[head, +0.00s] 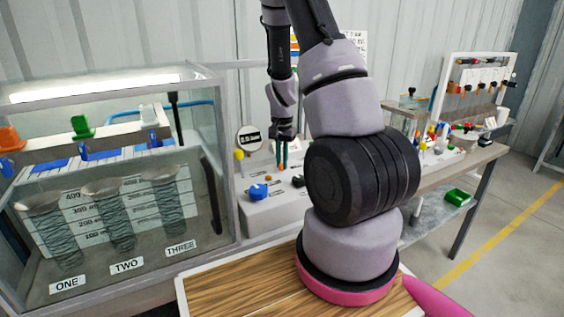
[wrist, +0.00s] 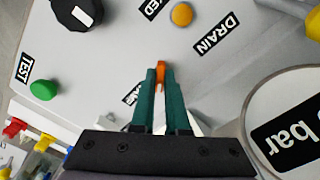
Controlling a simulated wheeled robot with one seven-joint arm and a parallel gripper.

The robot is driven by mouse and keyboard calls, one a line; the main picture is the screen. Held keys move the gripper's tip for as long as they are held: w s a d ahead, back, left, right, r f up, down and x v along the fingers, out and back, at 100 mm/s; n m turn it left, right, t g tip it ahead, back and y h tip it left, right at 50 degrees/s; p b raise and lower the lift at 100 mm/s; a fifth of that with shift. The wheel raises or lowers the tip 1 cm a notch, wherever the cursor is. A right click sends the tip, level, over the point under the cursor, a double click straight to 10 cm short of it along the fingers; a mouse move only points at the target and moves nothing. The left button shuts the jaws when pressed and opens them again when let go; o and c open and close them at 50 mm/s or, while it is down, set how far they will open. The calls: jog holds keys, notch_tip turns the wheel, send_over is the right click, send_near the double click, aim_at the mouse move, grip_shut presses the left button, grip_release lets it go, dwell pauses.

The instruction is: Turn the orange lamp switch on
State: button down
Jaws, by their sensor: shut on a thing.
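The orange lamp switch (wrist: 161,70) is a small orange lever on the light grey control panel, seen in the wrist view between my fingertips. My gripper (wrist: 158,76) has its two green fingers closed around it, and the fingers hide most of its base. In the head view my gripper (head: 281,160) reaches down to the panel, and the switch itself is a tiny orange spot there. An orange-yellow round lamp or button (wrist: 181,14) sits a little beyond the switch. Whether it is lit, I cannot tell.
On the panel (wrist: 235,75) are a black knob (wrist: 78,12), a green button (wrist: 43,90), DRAIN and TEST labels and a round bar gauge (wrist: 297,130). A blue knob (head: 258,192) is left of my gripper. A glass tank (head: 120,180) stands at the left.

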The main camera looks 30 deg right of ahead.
jog(key=shift+m, duration=0.8)
jog(key=c, duration=0.9)
grip_release()
jog(key=shift+r, duration=0.1)
notch_tip(320, 180, up, 11)
jog(key=shift+f, duration=0.2)
